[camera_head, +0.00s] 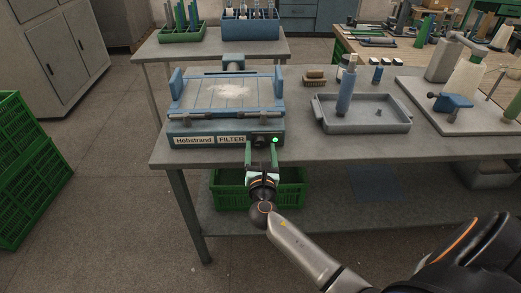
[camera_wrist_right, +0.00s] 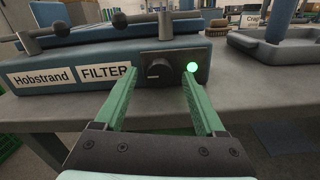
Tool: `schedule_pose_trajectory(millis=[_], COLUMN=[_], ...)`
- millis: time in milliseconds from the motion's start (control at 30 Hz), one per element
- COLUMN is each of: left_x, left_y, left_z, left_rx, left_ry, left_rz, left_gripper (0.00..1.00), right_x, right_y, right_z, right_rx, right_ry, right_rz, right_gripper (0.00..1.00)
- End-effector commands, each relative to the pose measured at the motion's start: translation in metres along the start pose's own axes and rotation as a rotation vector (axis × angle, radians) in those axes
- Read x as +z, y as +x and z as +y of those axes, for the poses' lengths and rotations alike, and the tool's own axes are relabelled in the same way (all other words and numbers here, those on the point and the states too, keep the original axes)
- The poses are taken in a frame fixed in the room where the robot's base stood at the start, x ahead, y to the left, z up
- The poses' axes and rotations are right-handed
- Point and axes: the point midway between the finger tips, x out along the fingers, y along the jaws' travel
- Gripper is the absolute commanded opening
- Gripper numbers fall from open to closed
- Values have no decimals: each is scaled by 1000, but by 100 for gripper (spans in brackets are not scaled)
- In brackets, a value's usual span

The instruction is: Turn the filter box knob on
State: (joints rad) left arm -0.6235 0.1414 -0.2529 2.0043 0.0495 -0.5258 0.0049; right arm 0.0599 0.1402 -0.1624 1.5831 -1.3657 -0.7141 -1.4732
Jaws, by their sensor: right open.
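The blue filter box (camera_head: 188,127) stands at the left front of the grey table, labelled "Hobstrand" and "FILTER". Its dark round knob (camera_wrist_right: 158,68) is on the front face, right of the FILTER label, and a pale pointer mark on it looks about horizontal. A round light (camera_wrist_right: 192,67) right of the knob glows green; it also shows in the head view (camera_head: 275,140). My right gripper (camera_head: 261,146) is open in front of the box. In the wrist view its green fingers (camera_wrist_right: 158,85) are spread on either side below the knob, apart from it. My left gripper is not in view.
A grey tray (camera_head: 365,127) with a blue cylinder stands right of the box. A brown brush (camera_head: 315,77) lies behind the tray. A green crate (camera_head: 230,191) sits on the shelf under the table. The tabletop between box and tray is clear.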

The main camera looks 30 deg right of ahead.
Motion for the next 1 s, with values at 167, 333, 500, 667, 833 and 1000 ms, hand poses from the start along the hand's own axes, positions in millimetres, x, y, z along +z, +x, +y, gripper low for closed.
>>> schedule_pose_trajectory(millis=[167,333,500,667,833,1000], left_x=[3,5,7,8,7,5], left_y=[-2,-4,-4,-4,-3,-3], left_z=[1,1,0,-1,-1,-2], left_rx=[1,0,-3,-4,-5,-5], left_ry=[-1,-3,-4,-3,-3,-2], left_rz=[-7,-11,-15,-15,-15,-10], left_gripper=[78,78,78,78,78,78], right_x=[0,-1,-1,-1,0,0], right_y=[-14,-49,-86,-112,-124,-126], right_z=[0,0,0,0,0,0], right_rx=[1,1,1,1,0,0], right_ry=[-1,-1,0,0,1,1], right_rz=[1,3,4,3,1,0], right_gripper=[72,72,72,72,72,72])
